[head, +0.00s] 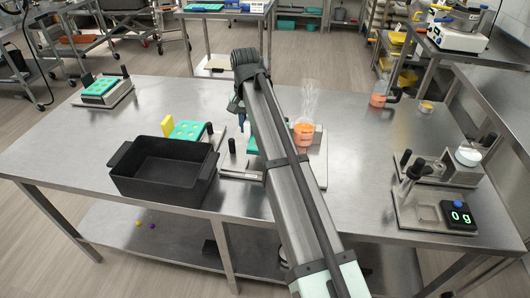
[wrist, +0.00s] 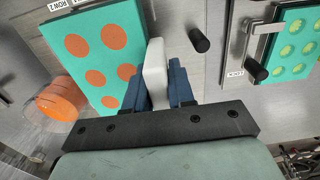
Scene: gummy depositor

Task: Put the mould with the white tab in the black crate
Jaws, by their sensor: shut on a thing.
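My gripper (wrist: 158,82) is shut on the white tab (wrist: 154,62) of a teal mould (wrist: 92,50) with orange-filled cavities. In the head view my arm hides most of this mould, and one teal edge (head: 252,139) shows beside the arm. I cannot tell whether it is lifted off its base plate. My gripper's blue fingers (head: 243,120) show in the head view, to the right of the crate. The black crate (head: 140,182) stands at the front left of the table, open at the top, and looks empty.
A teal mould (head: 188,130) with a yellow tab (head: 167,125) lies behind the crate. Another teal mould (head: 100,87) sits in a fixture at the far left. A beaker of orange liquid (head: 304,134) stands right of my arm, near the held mould. Black posts (head: 232,146) stand beside the crate.

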